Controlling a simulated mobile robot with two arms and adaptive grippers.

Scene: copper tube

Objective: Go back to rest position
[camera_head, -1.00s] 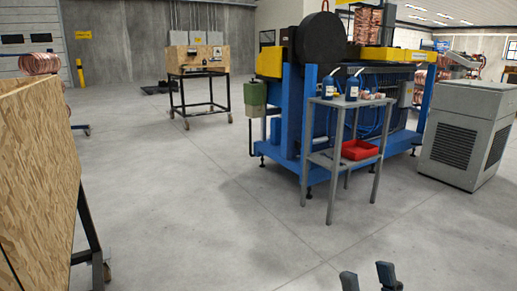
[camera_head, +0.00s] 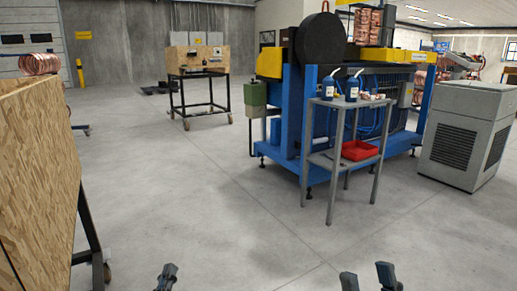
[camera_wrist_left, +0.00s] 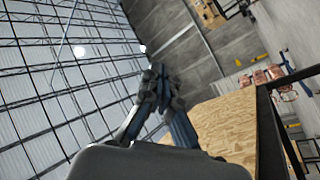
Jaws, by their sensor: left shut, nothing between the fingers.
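My left gripper (camera_head: 167,277) shows at the bottom edge of the head view, left of the middle. Its fingers are together with nothing between them. In the left wrist view its closed fingertips (camera_wrist_left: 158,73) point up toward the roof and wall, clear of any object. My right gripper (camera_head: 369,279) shows at the bottom edge, right of the middle. Its two fingers stand apart with bare floor between them, and it holds nothing I can see. Most of both arms is out of view.
A wooden crate (camera_head: 40,160) on a dark frame stands close at the left. A grey cart (camera_head: 335,160) with blue bottles and a red tray (camera_head: 360,150) stands ahead, before a blue machine (camera_head: 293,130). A grey cabinet (camera_head: 465,135) is at the right. The middle floor is clear.

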